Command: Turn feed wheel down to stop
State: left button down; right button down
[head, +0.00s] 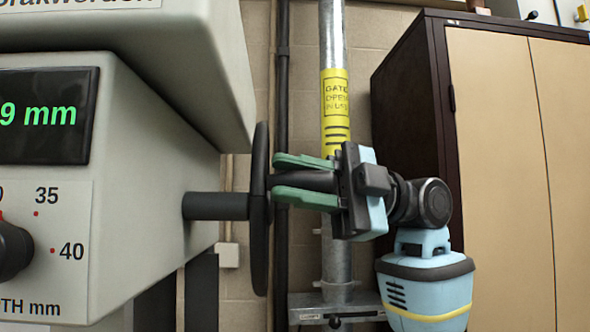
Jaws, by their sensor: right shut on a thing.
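The feed wheel (260,240) is a black disc seen nearly edge-on. It sits on a dark shaft (215,206) that comes out of the right side of the grey machine. My right gripper (282,178), with green fingers, is to the right of the wheel. Its fingers are shut on the wheel's dark handle (310,181), one above it and one below it. The fingertips are close to the wheel's face; I cannot tell whether they touch it. My left gripper is out of view.
The grey machine (150,190) fills the left side, with a green "9 mm" display (40,115) and a black knob (12,250). A metal post (335,240) with a yellow label stands behind my gripper. A tan cabinet (500,190) is at the right.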

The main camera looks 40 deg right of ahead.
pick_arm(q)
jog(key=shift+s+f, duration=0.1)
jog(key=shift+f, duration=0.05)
pick_arm(e)
jog(key=shift+a+f, duration=0.1)
jog(key=shift+f, duration=0.35)
jog(key=shift+a+f, duration=0.1)
jog(key=shift+f, duration=0.05)
jog(key=c, duration=1.2)
grip_release()
jog(key=shift+o, duration=0.2)
jog(key=shift+d, duration=0.3)
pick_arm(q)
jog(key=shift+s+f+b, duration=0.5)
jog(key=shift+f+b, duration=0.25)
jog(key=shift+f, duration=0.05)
pick_arm(e)
jog(key=r+v, duration=0.1)
jog(key=v, duration=0.6)
jog(key=shift+d+f, duration=0.25)
jog(key=shift+f, duration=0.2)
